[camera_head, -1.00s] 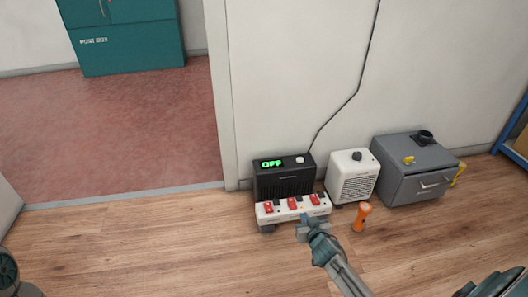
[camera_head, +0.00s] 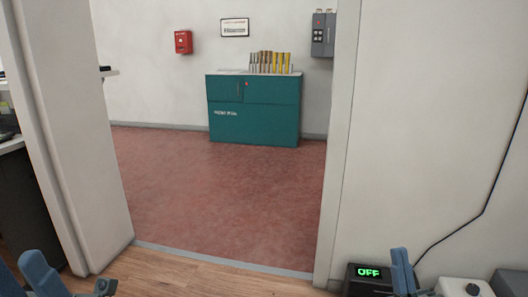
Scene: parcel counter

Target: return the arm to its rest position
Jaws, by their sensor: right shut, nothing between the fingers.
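My right gripper (camera_head: 402,270) shows at the bottom right of the head view, cut off by the lower edge. It is shut and empty, seen in front of the black box with the green OFF display, apart from anything it could hold. Blue-grey parts of my left arm show at the bottom left corner. I cannot make out the left fingers clearly there.
The black box (camera_head: 364,282) with its OFF display stands by the wall at the bottom right. A white box (camera_head: 458,287) and a grey box (camera_head: 510,283) stand beside it. An open doorway leads to clear red floor (camera_head: 220,195) and a teal post box cabinet (camera_head: 254,122).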

